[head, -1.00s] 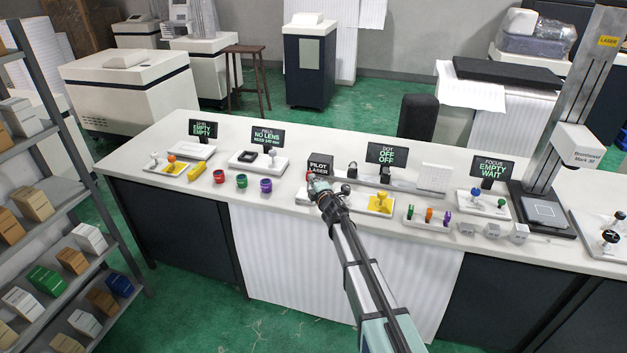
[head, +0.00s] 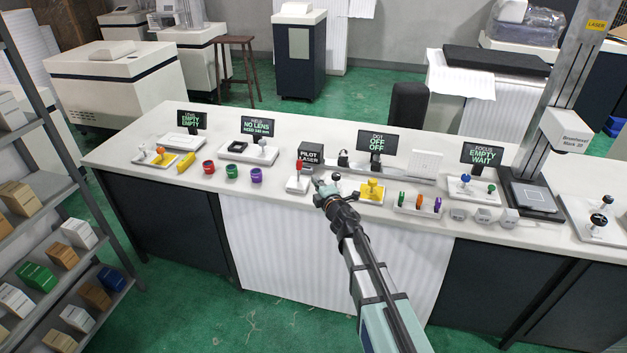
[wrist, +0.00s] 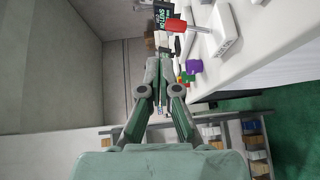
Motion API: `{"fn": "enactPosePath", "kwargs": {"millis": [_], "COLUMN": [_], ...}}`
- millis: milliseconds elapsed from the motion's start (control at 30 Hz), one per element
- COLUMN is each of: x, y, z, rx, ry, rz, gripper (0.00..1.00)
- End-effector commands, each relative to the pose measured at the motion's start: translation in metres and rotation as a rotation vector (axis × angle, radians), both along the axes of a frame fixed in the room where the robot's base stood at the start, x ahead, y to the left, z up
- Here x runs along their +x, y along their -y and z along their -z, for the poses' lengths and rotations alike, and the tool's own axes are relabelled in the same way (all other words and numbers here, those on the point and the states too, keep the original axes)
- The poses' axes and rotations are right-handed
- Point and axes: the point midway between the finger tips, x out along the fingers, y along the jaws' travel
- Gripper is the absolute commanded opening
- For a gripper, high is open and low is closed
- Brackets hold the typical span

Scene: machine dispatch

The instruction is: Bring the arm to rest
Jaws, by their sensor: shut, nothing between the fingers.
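My gripper (head: 320,189) is at the end of my outstretched arm, over the front part of the workbench (head: 140,152). It is shut and empty. It sits just right of the red-knobbed lever on the white base beside the PILOT LASER sign (head: 310,154), apart from it as far as I can see. In the wrist view the shut fingers (wrist: 159,72) point toward the far wall, and the red knob (wrist: 176,25) shows to their right.
Red, green and purple rings (head: 232,171) stand left of the gripper. A yellow fixture (head: 372,190) and a rack of coloured pieces (head: 419,204) are to the right. A tall laser column (head: 560,95) rises at the right. A shelf rack (head: 62,165) stands at the left. The floor in front is clear.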

Motion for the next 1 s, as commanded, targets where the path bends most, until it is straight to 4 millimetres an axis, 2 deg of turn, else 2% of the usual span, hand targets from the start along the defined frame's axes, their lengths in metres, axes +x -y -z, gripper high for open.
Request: {"fn": "enactPosePath", "kwargs": {"millis": [567,667,767,867,1000], "x": [-0.001,0.003,0.004,-0.012,-0.056], "y": [0.003,0.015,0.040,0.076,0.124], "z": [0.001,0.007,0.018,0.055,0.130], "rx": [0.011,0.038,0.112,0.222,0.340], "ry": [-0.011,-0.052,-0.138,-0.287,-0.514], "rz": [0.011,0.073,0.200,0.384,0.626], "gripper": [0.00,0.00,0.00,0.00,0.00]}}
